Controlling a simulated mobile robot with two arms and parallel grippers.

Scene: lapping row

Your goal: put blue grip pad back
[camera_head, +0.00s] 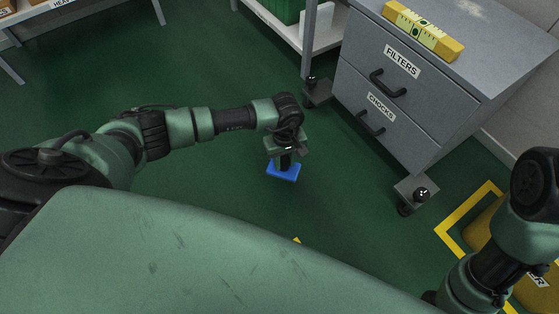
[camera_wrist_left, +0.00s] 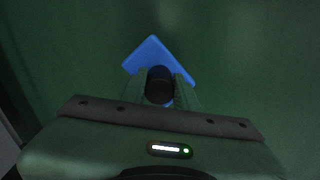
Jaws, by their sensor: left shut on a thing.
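The blue grip pad (camera_head: 283,173) is a flat blue square with a short black handle. My left gripper (camera_head: 286,152) points down and is shut on the handle, with the pad below it over the green floor. The head view does not clearly show how high the pad hangs. In the left wrist view the pad (camera_wrist_left: 153,56) sits beyond the jaws, with the round black handle (camera_wrist_left: 159,84) between the fingers; part of the pad is hidden. My right arm shows at the right edge, but its gripper fingers are not visible.
A grey cabinet (camera_head: 402,104) with drawers labelled FILTERS and CHOCKS stands at upper right; a yellow level (camera_head: 422,30) lies on top. Grey feet with black knobs stick out below. A white shelf (camera_head: 290,36) holds a green crate (camera_head: 283,9). Yellow floor marking (camera_head: 462,221) is at right. Floor around the pad is clear.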

